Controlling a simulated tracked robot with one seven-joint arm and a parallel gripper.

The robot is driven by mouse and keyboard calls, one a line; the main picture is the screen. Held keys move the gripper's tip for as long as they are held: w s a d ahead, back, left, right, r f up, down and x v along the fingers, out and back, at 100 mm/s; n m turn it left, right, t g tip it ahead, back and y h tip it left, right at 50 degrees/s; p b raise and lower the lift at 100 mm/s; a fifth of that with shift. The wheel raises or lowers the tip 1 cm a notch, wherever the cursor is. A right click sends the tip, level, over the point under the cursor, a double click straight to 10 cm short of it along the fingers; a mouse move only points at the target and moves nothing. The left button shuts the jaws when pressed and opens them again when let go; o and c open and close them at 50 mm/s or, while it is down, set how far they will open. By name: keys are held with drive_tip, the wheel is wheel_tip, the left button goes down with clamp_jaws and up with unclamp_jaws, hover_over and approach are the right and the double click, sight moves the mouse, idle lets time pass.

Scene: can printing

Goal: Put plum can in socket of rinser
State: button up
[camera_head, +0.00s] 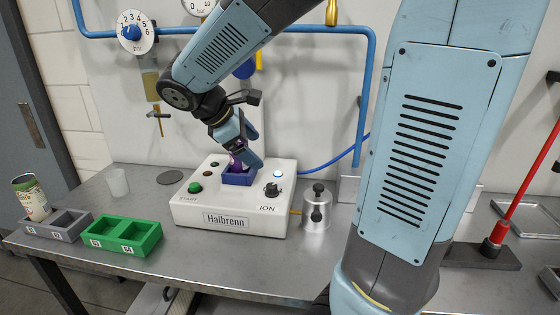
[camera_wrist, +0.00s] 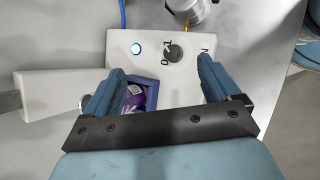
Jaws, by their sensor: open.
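The plum can (camera_head: 236,162) is purple and stands in the blue square socket (camera_head: 239,179) on top of the white rinser (camera_head: 228,215) labelled Halbrenn. In the wrist view the can (camera_wrist: 136,98) shows inside the blue socket walls (camera_wrist: 153,88), partly hidden by the left finger; I cannot tell how deep it sits. My gripper (camera_head: 254,148) is just above the socket, tilted, with its fingers apart. In the wrist view my gripper (camera_wrist: 161,66) is open, with the can close to the left finger and a wide gap to the right one.
The rinser carries a lit button (camera_head: 277,173), a knob (camera_head: 272,189) and a green START button (camera_head: 194,187). A metal cylinder (camera_head: 317,212) stands at its right. A green two-pocket tray (camera_head: 125,234), a grey tray (camera_head: 58,224) holding a can (camera_head: 30,196), and a cup (camera_head: 117,182) are at left.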

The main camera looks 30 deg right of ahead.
drive_tip(key=s+r+m+t+y, duration=0.2)
drive_tip(key=s+m+t+y, duration=0.2)
drive_tip(key=s+m, duration=0.9)
drive_tip(key=s+y, duration=0.1)
drive_tip(key=y, duration=0.2)
drive_tip(key=shift+d, duration=0.4)
